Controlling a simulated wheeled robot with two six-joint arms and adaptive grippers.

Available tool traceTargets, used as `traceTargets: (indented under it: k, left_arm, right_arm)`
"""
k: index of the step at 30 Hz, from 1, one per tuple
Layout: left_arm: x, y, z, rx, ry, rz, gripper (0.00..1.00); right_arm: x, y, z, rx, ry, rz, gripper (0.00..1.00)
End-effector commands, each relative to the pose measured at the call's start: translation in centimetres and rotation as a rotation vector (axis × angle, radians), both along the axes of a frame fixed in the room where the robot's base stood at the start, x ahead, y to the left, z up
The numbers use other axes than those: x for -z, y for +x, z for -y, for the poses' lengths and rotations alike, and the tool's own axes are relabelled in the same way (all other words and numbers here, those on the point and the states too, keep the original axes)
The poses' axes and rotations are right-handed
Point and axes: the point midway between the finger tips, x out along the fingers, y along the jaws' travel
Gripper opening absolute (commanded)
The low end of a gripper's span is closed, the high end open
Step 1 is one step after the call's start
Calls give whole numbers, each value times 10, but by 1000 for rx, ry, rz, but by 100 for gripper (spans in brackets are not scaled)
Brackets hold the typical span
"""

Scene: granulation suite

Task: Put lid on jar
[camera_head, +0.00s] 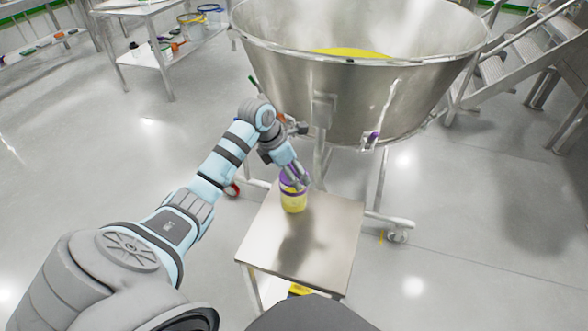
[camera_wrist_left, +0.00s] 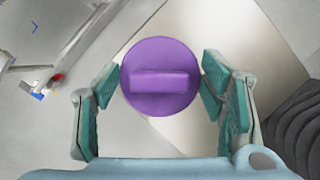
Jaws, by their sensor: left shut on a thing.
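The jar (camera_head: 294,203) holds yellow contents and stands upright on the small steel table. The purple lid (camera_head: 288,186) is at the jar's mouth, under my left gripper (camera_head: 297,182). In the left wrist view the round purple lid (camera_wrist_left: 160,80), with a raised bar across its top, sits between the teal finger pads of my left gripper (camera_wrist_left: 160,82). The gripper is shut on the lid. The lid hides the jar in that view, and I cannot tell whether it is seated. My right gripper is not in view.
The small steel table (camera_head: 335,235) has clear room around the jar. A large wheeled steel bowl (camera_head: 400,95) with yellow material stands close behind it. Metal stairs (camera_head: 520,50) are at the back right. A white bench (camera_head: 150,50) with several items is at the back left.

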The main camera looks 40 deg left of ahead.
Motion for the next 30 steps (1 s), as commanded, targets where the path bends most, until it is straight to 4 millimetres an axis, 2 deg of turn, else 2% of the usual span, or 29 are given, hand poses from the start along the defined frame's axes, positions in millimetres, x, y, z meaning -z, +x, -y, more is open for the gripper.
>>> traceTargets:
  k: [8, 30]
  left_arm:
    - [-2, -1, 0, 1, 0, 0, 44]
    - [7, -1, 0, 1, 0, 0, 43]
  right_arm:
    - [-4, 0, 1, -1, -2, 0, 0]
    - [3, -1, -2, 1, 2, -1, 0]
